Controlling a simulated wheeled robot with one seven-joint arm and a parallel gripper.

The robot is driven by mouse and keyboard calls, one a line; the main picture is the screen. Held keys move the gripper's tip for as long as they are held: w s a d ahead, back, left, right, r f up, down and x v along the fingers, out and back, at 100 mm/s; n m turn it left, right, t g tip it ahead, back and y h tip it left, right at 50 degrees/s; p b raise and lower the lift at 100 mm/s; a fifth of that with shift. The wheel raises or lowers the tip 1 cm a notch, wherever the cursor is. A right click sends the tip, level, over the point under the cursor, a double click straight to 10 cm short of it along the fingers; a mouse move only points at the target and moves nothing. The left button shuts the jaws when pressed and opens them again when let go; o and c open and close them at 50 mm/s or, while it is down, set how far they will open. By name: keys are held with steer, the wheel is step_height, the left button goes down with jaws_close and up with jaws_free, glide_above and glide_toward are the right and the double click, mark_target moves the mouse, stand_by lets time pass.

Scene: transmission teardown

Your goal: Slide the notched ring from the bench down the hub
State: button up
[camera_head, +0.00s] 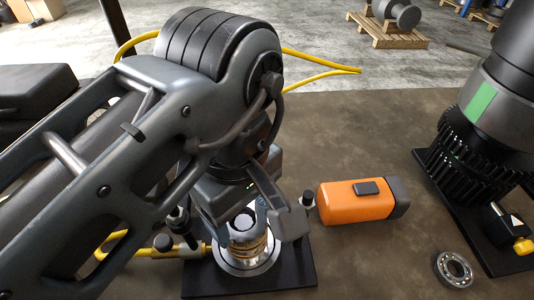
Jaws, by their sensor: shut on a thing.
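The hub (247,252) is a shiny metal cylinder with brass-coloured bands. It stands upright on a round silver base on a black plate (300,272). My gripper (245,213) is directly over the hub's top, pointing down, with its right finger beside the hub. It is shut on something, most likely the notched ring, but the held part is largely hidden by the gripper. I cannot make out the ring's notches, or tell whether it touches the hub. No loose notched ring shows on the visible bench (365,258).
An orange box-shaped tool (352,202) lies right of the hub. A ball bearing (453,269) lies at lower right, near a large dark gear assembly (470,165). A yellow hose (135,254) meets a fitting left of the hub. The bench between plate and bearing is clear.

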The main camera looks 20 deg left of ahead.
steer(key=o, duration=1.3)
steer(key=shift+o, duration=0.2)
steer(key=shift+r, duration=0.1)
step_height(320, 180, up, 15)
steer(key=shift+f, duration=0.2)
